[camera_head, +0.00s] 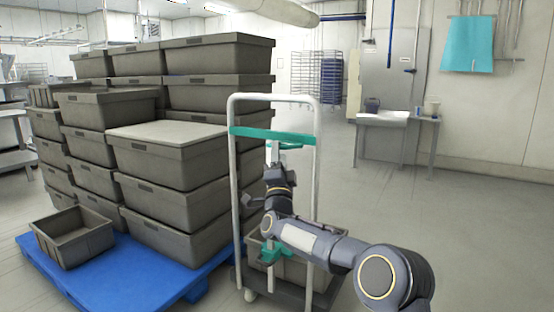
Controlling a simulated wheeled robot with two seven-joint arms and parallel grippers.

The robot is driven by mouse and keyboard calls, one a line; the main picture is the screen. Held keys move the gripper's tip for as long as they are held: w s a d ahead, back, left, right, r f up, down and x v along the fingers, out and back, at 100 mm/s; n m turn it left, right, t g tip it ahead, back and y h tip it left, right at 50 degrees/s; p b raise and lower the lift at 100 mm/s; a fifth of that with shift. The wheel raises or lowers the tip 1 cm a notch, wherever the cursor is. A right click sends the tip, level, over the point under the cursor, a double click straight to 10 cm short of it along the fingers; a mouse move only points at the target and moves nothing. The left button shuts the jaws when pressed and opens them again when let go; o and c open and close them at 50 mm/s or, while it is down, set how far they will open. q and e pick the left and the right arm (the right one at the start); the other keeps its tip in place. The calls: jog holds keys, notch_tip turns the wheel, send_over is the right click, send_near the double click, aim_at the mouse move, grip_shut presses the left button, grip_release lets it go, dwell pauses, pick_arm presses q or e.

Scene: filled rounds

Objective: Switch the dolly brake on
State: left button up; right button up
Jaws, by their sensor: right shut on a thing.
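The dolly has a white tubular push frame (316,165) with a teal crossbar (247,132) and a dark low base (262,283). A small teal bar (290,146), which looks like the brake lever, shows just below the crossbar. My right arm reaches in from the lower right, across the frame. My right gripper (272,153) points up at this bar and is shut on it, as far as I can see; its fingertips are small and partly hidden. Another teal part (273,254) shows low on the dolly, partly behind my arm. My left gripper is out of view.
A grey crate (293,270) sits on the dolly. Stacked grey lidded crates (180,157) and an open crate (72,238) stand on a blue pallet (130,275) close on the left. A small table (397,117) stands at the back right. Floor on the right is clear.

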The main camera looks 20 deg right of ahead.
jog(key=f, duration=0.3)
jog(key=shift+d+b, duration=0.35)
jog(key=o, duration=0.3)
jog(key=shift+s+d+f, duration=0.2)
jog(key=shift+f, duration=0.25)
jog(key=shift+d+f, duration=0.15)
jog(key=shift+f, duration=0.25)
jog(key=c, duration=0.3)
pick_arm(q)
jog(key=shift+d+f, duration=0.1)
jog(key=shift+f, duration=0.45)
pick_arm(e)
jog(key=f, duration=0.1)
jog(key=s+f, duration=0.1)
jog(key=shift+s+d+f, duration=0.15)
jog(key=shift+d+f, duration=0.25)
pick_arm(q)
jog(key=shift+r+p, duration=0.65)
jog(key=shift+p, duration=0.15)
pick_arm(e)
jog(key=v, duration=0.8)
jog(key=shift+r, duration=0.15)
